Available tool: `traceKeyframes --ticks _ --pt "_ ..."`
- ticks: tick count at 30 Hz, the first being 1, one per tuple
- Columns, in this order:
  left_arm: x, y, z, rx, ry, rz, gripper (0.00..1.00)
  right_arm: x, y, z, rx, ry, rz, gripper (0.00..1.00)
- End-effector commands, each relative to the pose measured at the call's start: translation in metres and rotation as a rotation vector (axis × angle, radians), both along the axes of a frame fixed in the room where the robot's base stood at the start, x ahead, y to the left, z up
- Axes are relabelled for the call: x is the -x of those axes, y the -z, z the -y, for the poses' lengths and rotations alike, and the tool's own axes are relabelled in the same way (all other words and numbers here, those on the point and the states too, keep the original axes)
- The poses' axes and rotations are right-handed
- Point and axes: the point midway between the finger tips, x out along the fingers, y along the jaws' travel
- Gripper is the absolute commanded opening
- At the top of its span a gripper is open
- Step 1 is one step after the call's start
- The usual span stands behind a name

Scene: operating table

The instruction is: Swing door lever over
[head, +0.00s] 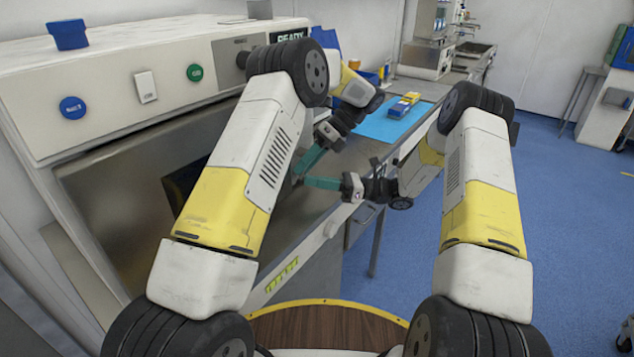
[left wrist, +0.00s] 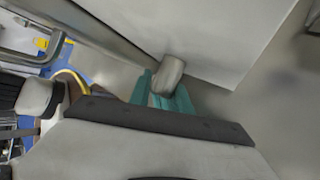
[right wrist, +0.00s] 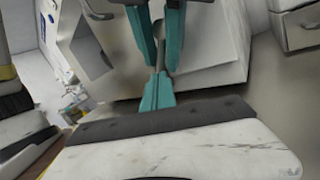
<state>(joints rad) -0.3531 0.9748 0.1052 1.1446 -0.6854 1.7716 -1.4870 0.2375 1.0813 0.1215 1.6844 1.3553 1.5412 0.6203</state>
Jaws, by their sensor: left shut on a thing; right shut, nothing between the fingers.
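The door lever shows as a short grey metal bar end (left wrist: 170,73) in the left wrist view. My left gripper (left wrist: 160,98) has its teal fingers on either side of it and is shut on it. In the head view the left gripper (head: 302,170) reaches down to the machine's front, and my left arm hides the lever and much of the door. My right gripper (head: 306,182) is shut and empty close to the left one. In the right wrist view its closed tips (right wrist: 160,78) point at the left gripper's fingers, just below them; I cannot tell whether they touch.
The white and steel machine (head: 110,85) with a READY display (head: 289,36) fills the left. A counter beyond it holds a blue mat (head: 385,126) with small coloured boxes (head: 403,105). Open blue floor (head: 560,230) lies to the right.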

Motion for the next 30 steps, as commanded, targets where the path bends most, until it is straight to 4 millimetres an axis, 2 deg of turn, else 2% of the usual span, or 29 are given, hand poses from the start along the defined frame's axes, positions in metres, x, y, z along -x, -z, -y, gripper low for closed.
traceKeyframes --ticks 14,15,25,30 --pt "-0.001 0.001 0.002 0.006 0.003 0.005 0.0 0.004 -0.003 -0.014 -0.036 -0.007 -0.05 0.0" --pt "-0.001 0.001 0.002 0.006 0.003 0.005 0.32 0.004 -0.004 -0.014 -0.036 -0.007 -0.05 0.0" --pt "0.0 0.0 0.001 0.002 0.001 0.002 0.33 0.004 -0.003 -0.014 -0.034 -0.005 -0.05 0.0" --pt "-0.004 -0.007 0.009 0.003 0.001 0.004 0.33 0.004 -0.002 -0.014 -0.033 -0.006 -0.051 0.0"
